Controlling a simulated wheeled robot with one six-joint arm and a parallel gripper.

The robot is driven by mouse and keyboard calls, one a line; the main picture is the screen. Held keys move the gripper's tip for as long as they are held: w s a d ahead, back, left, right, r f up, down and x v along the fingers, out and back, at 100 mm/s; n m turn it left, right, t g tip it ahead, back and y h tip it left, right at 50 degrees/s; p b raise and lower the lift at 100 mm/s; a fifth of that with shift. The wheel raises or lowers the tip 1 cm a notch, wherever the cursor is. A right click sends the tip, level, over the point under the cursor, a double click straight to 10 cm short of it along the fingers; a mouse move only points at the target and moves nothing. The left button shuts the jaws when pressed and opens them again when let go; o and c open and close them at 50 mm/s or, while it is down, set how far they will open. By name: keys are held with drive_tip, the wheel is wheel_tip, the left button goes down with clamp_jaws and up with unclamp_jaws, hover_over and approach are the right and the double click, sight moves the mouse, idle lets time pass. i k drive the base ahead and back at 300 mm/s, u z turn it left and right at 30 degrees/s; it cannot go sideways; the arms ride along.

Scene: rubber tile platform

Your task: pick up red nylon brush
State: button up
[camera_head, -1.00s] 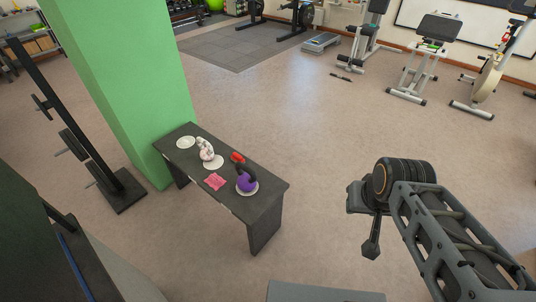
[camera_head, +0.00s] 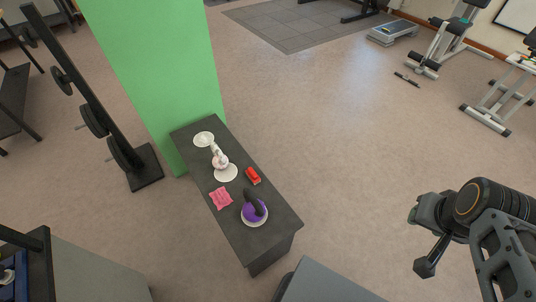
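A small red brush (camera_head: 253,175) lies on the dark bench (camera_head: 277,222), near its right edge. It sits to the right of a white and pink object on a pale round plate and above a purple kettlebell-like object. My gripper (camera_head: 424,268) hangs at the right of the view, well apart from the bench, over open floor. It is seen from the side, and whether its fingers are open or shut cannot be made out.
On the bench are a purple object with a black handle (camera_head: 254,209), a pink cloth (camera_head: 220,198), a white and pink figure (camera_head: 219,158) and an empty pale plate (camera_head: 204,139). A green pillar (camera_head: 155,75) and a weight rack (camera_head: 98,120) stand left. Floor right of the bench is clear.

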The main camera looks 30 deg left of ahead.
sight(253, 175)
drive_tip(key=i, duration=2.8)
drive_tip(key=u, duration=4.35)
drive_tip(key=i, duration=0.5)
